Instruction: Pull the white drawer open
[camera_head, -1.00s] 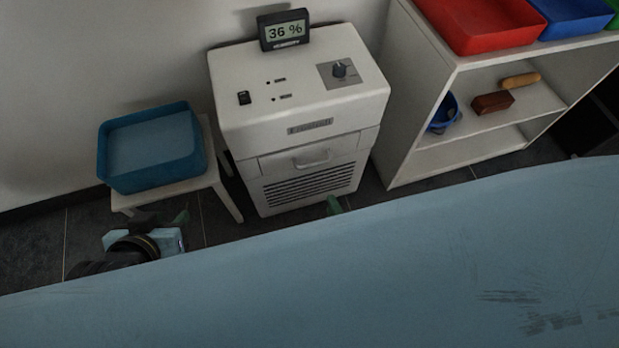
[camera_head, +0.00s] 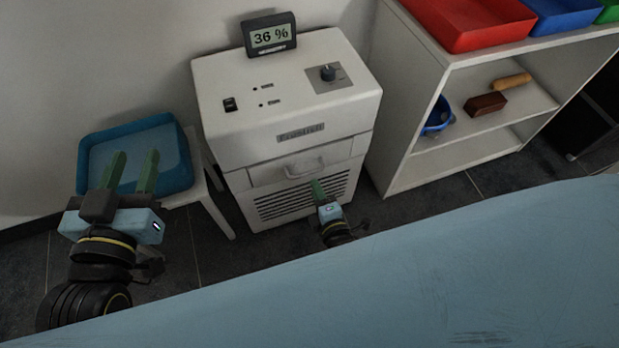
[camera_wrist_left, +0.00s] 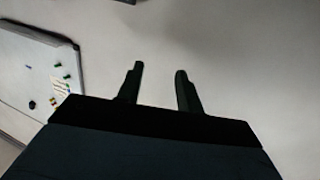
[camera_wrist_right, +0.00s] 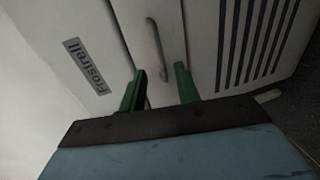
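The white drawer (camera_head: 261,174) is the front panel of a white cabinet, between the top section and a dark slatted vent, and it looks shut. Its curved handle (camera_head: 305,171) shows on the front. In the right wrist view the handle (camera_wrist_right: 156,52) stands just ahead of and between the fingertips. My right gripper (camera_head: 318,187) is open below the handle, its green fingers pointing up at it; I cannot see contact. It also shows in the right wrist view (camera_wrist_right: 160,72). My left gripper (camera_head: 134,160) is open and empty in front of the blue bin.
A humidity display (camera_head: 270,35) stands on the cabinet (camera_head: 290,88). A blue bin (camera_head: 178,184) rests on a white stool (camera_head: 198,172) at the left. A white shelf (camera_head: 411,120) stands close at the right, with a red tray (camera_head: 470,38) on top.

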